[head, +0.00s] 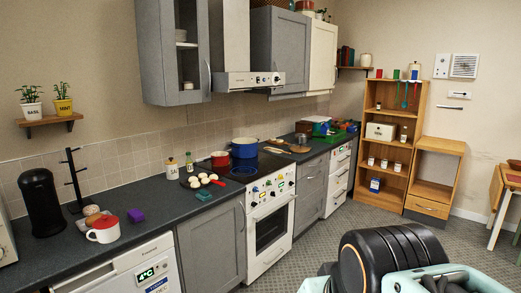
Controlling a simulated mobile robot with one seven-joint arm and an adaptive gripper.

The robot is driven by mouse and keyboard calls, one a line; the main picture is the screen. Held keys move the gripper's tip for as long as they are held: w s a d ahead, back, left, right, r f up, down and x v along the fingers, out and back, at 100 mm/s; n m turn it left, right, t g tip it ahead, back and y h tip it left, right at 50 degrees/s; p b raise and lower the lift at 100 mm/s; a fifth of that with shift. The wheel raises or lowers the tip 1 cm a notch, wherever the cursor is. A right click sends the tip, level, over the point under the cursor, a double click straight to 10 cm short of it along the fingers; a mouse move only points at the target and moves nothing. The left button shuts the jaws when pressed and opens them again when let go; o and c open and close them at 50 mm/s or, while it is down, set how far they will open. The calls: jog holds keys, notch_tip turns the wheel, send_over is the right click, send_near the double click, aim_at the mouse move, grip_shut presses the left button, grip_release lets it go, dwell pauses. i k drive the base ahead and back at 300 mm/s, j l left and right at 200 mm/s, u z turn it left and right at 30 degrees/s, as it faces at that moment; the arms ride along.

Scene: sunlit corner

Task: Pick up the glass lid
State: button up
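I cannot make out a glass lid for certain at this size. A blue pot (244,148) and a red pot (220,158) stand at the black cooktop (262,163) on the long dark counter. Small items around a wooden board (275,151) beyond the cooktop are too small to tell apart. Black and mint-green parts of my own body fill the bottom right. The fingertips of my gripper do not show.
A wooden shelf unit (386,203) stands at the back. Grey floor (318,242) lies clear before the cabinets.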

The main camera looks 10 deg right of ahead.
aim_at(301, 148)
jog(key=i+l+z, duration=0.45)
jog(key=i+z, duration=0.6)
jog(key=i, duration=0.15)
jog(key=i+z, duration=0.5)
jog(key=i, duration=1.8)
jog(key=i+u, duration=0.25)
jog(key=i, duration=0.3)
jog(key=i+l+u, duration=0.1)
jog(key=i+u, duration=0.15)
jog(key=i, duration=0.3)
jog(key=i+u, duration=0.3)
jog(key=i, duration=0.25)
jog(key=i+u, duration=0.3)
jog(key=i, duration=0.25)
jog(key=i+u, duration=0.2)
jog(key=i, duration=0.35)
jog(key=i+l+u, duration=0.1)
jog(key=i+u, duration=0.15)
jog(key=i, duration=0.35)
